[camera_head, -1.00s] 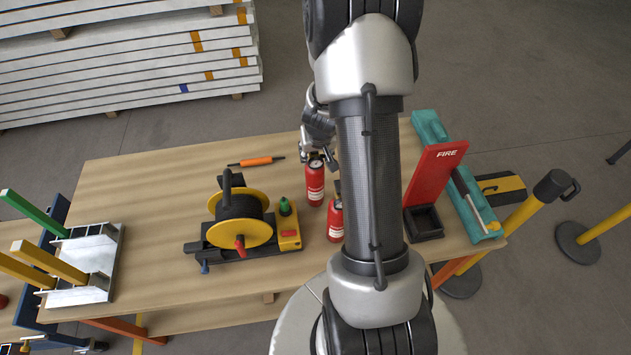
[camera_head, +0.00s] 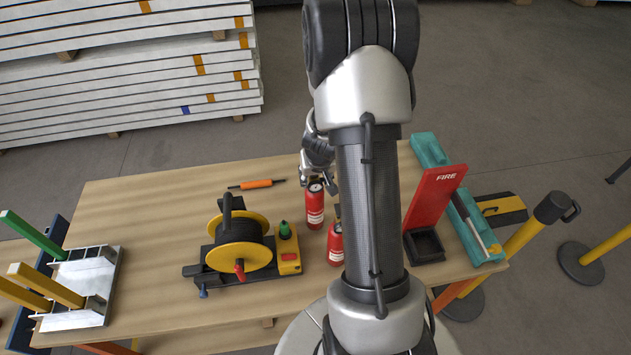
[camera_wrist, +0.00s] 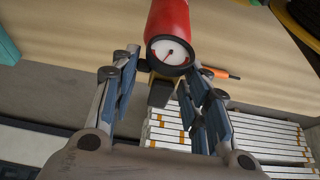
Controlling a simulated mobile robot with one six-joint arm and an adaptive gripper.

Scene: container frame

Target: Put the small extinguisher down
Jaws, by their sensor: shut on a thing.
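My gripper (camera_head: 316,178) is shut on the top of a red extinguisher (camera_head: 315,208), taken as the small one. It is upright over the middle of the wooden table; I cannot tell whether its base touches the tabletop. In the wrist view, the red extinguisher (camera_wrist: 170,20) and its round white gauge lie between the tips of my gripper (camera_wrist: 168,68). A second red extinguisher (camera_head: 335,246) stands close by, nearer to me and slightly right, partly hidden by my arm.
On the table (camera_head: 150,210), a yellow cable reel (camera_head: 240,256) stands left of the extinguishers. An orange-handled tool (camera_head: 257,184) lies behind it. A red FIRE stand (camera_head: 436,205) and a teal tray (camera_head: 430,150) are at the right. Bare wood lies at the left.

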